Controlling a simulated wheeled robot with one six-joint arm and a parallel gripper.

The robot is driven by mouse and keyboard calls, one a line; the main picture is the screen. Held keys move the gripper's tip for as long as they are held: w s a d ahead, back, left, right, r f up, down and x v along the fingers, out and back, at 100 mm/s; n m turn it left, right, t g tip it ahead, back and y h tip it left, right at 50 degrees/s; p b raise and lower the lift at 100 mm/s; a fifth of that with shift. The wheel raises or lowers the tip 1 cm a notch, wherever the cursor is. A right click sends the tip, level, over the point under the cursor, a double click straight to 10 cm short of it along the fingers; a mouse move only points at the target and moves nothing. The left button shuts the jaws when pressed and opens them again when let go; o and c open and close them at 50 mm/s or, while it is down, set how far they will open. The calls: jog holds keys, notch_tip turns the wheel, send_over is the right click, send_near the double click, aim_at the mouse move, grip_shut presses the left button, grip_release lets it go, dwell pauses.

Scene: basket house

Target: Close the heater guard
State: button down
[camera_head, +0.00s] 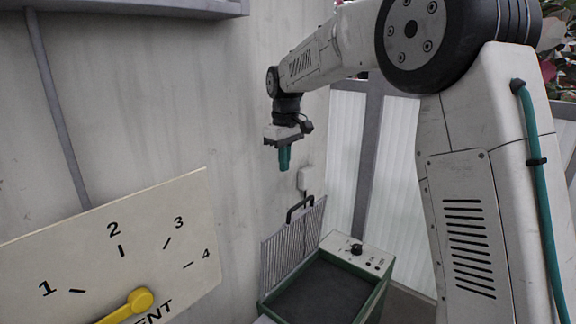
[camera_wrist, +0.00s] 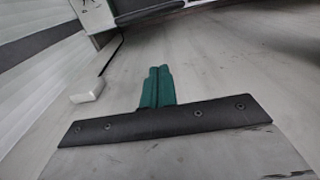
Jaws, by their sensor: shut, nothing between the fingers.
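The heater guard (camera_head: 283,250) is a grey barred grille with a dark handle (camera_head: 300,204). It stands raised, near upright, at the wall side of the heater box (camera_head: 378,300). The box has a green rim, a dark open top and a pale control panel with a black knob. My gripper (camera_head: 285,167) hangs above the guard, pointing down, clear of the handle. Its green fingers are together and empty, also in the wrist view (camera_wrist: 157,72). Part of the heater's panel (camera_wrist: 92,12) shows at the top of the wrist view.
A white wall box (camera_head: 308,179) with a cable is fixed behind the guard; it also shows in the wrist view (camera_wrist: 88,91). A numbered dial board (camera_head: 190,215) with a yellow pointer (camera_head: 138,300) stands at front left. The space around my gripper looks free.

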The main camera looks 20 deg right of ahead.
jog(key=s+d+f, duration=0.2)
jog(key=s+f, duration=0.1)
jog(key=f, duration=0.5)
jog(key=shift+f, duration=0.25)
jog(key=shift+s, duration=0.15)
